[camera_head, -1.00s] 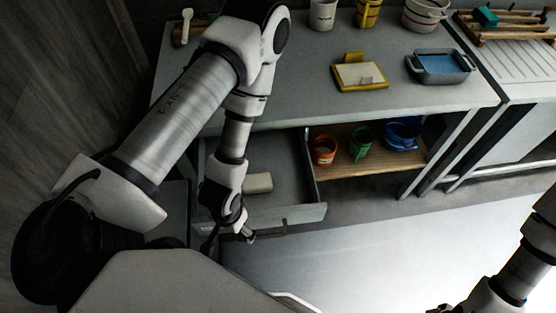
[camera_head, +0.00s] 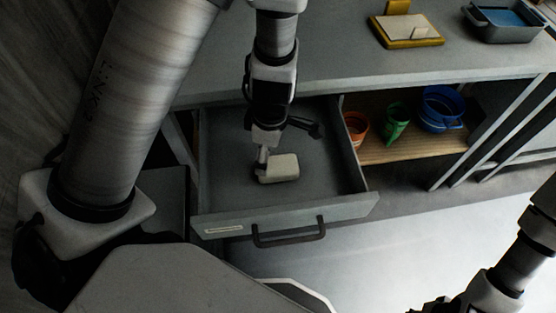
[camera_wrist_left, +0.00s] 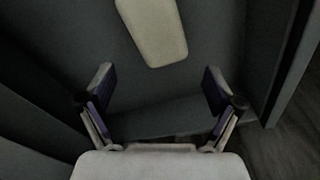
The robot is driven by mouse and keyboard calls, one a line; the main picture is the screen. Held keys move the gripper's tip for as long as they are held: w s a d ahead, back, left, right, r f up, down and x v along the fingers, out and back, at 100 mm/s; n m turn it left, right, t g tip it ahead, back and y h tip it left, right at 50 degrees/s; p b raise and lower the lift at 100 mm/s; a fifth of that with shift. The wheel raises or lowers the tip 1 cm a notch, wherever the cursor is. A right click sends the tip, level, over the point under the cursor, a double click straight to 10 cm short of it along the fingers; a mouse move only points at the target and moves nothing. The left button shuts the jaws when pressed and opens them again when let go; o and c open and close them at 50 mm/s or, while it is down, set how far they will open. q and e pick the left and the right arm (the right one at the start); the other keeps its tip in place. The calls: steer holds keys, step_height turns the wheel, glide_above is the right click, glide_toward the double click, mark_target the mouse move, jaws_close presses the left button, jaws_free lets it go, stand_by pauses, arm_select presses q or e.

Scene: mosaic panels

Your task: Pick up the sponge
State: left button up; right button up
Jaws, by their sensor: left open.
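The sponge (camera_head: 280,168) is a pale, cream block lying flat on the floor of the open grey drawer (camera_head: 225,170). My left gripper (camera_head: 288,152) is inside the drawer, just above and beside the sponge, with its fingers spread and nothing between them. In the left wrist view the sponge (camera_wrist_left: 153,30) lies ahead of the open fingers (camera_wrist_left: 159,82), its top end cut off by the frame. My right gripper (camera_head: 430,306) shows only in part at the bottom right, and its jaws are unclear.
The drawer front with its dark handle (camera_head: 288,236) is pulled out below the workbench (camera_head: 330,50). Drawer walls stand around the left gripper.

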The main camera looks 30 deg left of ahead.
mark_target(275, 164)
arm_select(q)
steer(key=d+n+b, duration=0.1)
steer(key=n, duration=0.1)
steer(key=w+d+n+b, duration=0.1)
steer(key=n, duration=0.1)
steer(key=shift+d+h, duration=0.1)
steer(key=shift+h, duration=0.2)
steer(key=shift+w+d+n+b, duration=0.1)
steer(key=shift+d+n+b, duration=0.15)
steer(key=shift+n+b, duration=0.05)
steer(key=f+b, duration=0.1)
steer(key=f, duration=0.1)
steer(key=a+f+b, duration=0.1)
steer(key=f, duration=0.1)
steer(key=f+b, duration=0.1)
steer(key=f, duration=0.2)
steer(key=shift+s+a, duration=0.15)
steer(key=shift+s, duration=0.05)
arm_select(e)
step_height(275, 164, down, 8)
steer(key=shift+f, duration=0.15)
arm_select(q)
steer(key=shift+r, duration=0.1)
steer(key=c, duration=1)
